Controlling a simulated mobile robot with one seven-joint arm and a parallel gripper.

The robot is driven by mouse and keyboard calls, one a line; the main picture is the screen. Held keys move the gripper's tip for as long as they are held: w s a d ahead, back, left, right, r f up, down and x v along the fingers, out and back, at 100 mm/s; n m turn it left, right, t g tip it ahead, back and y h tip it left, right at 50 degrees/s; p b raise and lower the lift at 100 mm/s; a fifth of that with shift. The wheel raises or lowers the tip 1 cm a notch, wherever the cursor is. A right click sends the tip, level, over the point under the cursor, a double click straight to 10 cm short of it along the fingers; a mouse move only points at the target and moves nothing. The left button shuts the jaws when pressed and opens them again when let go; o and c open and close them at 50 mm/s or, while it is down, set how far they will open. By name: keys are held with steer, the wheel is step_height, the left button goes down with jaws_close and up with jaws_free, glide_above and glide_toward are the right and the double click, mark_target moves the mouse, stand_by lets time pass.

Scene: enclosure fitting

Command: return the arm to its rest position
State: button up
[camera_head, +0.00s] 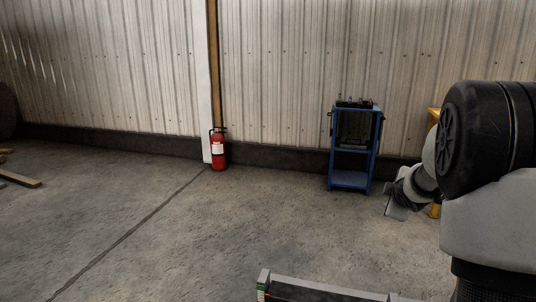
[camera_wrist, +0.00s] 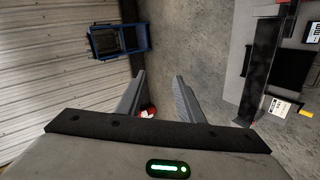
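My arm is raised at the right of the head view, with its large black and grey joint close to the camera. Nothing is held. In the head view the gripper's fingers cannot be made out clearly; a grey end part of my arm shows in front of the wall.
A blue shelf cart (camera_head: 350,180) stands by the corrugated wall; it also shows in the wrist view (camera_wrist: 136,37). A red fire extinguisher (camera_head: 218,150) stands left of it. Something yellow (camera_head: 435,210) is behind my arm. Wooden planks (camera_head: 20,179) lie far left. The middle floor is clear.

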steer(key=s+a+r+m+g, duration=0.1)
steer(key=s+a+r+m, duration=0.4)
steer(key=s, duration=0.4)
steer(key=s+a+m+g+y, duration=0.1)
steer(key=s+a+m, duration=0.1)
steer(key=s+a, duration=0.6)
steer(key=s+a+m+g+y, duration=0.1)
steer(key=s+a+m+g, duration=0.15)
steer(key=s, duration=0.85)
steer(key=s+a+m+g+y, duration=0.1)
steer(key=s+a+m, duration=0.1)
steer(key=s+a, duration=0.6)
step_height(320, 180, up, 26)
steer(key=s+d+p, duration=0.1)
steer(key=s+p, duration=0.1)
steer(key=p, duration=2.5)
steer(key=shift+s+d, duration=0.25)
steer(key=shift+m, duration=0.25)
steer(key=shift+c, duration=0.3)
